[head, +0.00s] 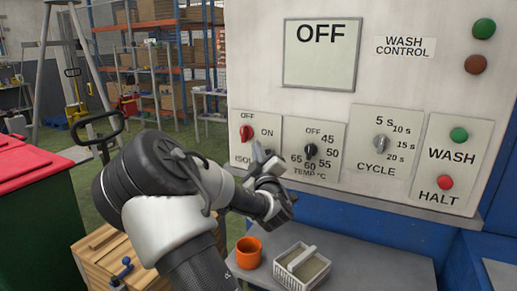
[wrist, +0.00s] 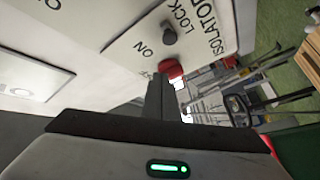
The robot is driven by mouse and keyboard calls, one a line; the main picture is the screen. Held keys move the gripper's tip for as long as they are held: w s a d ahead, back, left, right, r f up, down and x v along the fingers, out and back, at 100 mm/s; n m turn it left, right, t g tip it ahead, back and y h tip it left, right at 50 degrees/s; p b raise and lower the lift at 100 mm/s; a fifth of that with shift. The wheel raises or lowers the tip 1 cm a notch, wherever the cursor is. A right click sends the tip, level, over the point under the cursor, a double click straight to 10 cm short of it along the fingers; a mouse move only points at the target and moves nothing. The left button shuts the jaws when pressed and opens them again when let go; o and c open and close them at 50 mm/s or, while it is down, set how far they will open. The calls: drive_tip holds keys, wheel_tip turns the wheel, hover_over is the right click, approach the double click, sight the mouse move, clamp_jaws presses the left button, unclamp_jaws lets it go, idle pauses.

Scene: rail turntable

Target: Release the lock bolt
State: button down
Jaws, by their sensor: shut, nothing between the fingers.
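The lock bolt (wrist: 169,32) is a small dark round knob on the isolator plate, beside the word LOCK in the wrist view. In the head view my arm hides it. The red isolator knob (head: 246,132) is on the same plate, between OFF and ON, and also shows in the wrist view (wrist: 172,69). My gripper (head: 261,154) is in front of the lower right of this plate. Its dark fingers (wrist: 163,88) are together and empty in the wrist view. Their tips appear near the red knob there and apart from the bolt; contact with the knob cannot be told.
The temperature dial (head: 311,150) is close right of my gripper, then the cycle dial (head: 381,143) and the wash and halt buttons (head: 446,182). An orange cup (head: 249,252) and a white basket (head: 301,267) stand on the grey shelf below. The display (head: 322,53) reads OFF.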

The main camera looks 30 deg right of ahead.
drive_tip(key=v, duration=0.7)
drive_tip(key=shift+s+d+f, duration=0.1)
drive_tip(key=shift+s, duration=0.05)
